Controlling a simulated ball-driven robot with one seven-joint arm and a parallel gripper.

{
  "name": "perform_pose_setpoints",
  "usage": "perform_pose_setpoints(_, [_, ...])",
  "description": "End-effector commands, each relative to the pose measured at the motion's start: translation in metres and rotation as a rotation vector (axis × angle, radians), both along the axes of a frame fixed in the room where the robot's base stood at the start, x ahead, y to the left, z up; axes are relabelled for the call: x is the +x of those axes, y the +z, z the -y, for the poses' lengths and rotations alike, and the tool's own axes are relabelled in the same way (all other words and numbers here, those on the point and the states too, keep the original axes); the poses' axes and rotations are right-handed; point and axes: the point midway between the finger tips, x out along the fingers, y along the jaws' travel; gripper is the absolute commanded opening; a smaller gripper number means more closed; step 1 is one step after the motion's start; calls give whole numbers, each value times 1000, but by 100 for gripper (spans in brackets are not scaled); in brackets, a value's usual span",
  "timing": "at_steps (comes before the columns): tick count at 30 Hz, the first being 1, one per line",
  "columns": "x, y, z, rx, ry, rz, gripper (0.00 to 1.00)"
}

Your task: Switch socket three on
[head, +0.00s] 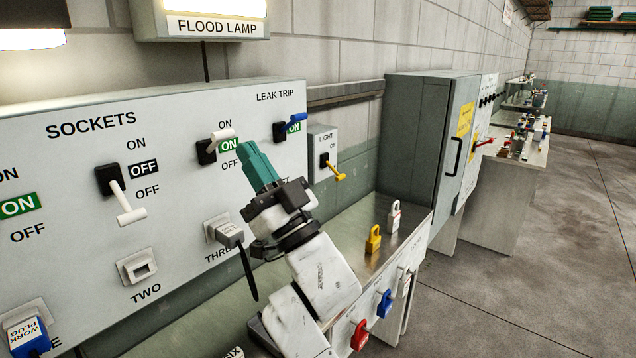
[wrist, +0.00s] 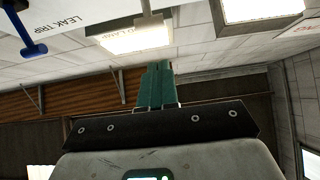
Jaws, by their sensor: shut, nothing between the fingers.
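The grey SOCKETS panel (head: 70,160) is on the wall at the left of the head view. Socket three's switch (head: 219,136), above the outlet marked THREE, has its white lever up towards ON, and its window shows green ON. A grey plug (head: 230,234) with a black cord is in outlet three. My gripper (head: 250,155) has green fingers, shut and empty. It is just below and right of the switch lever in the picture; I cannot tell if they touch. The fingers also show in the wrist view (wrist: 157,85), pointing up past the panel.
Socket two's switch (head: 119,193) is down with OFF showing. The LEAK TRIP blue lever (head: 293,122) shows ON, close right of my gripper. A LIGHT switch (head: 328,163) is further right. Padlocks (head: 373,240) stand on the metal shelf below. A flood lamp box (head: 203,22) is above.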

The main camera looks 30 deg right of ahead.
Motion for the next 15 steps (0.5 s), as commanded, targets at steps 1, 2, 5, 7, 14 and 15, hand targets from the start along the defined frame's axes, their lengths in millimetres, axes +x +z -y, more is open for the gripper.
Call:
perform_pose_setpoints(1, [0,-1,-2,0,2,-1,0])
perform_pose_setpoints(2, [0,-1,-2,0,2,-1,0])
perform_pose_setpoints(5, [-8,-1,2,-1,-1,0,0])
perform_pose_setpoints(7, [-14,-2,3,0,1,-1,0])
perform_pose_setpoints(14, [-33,-2,11,-1,-2,-1,0])
perform_pose_setpoints(15, [-37,-2,12,-1,-1,-1,0])
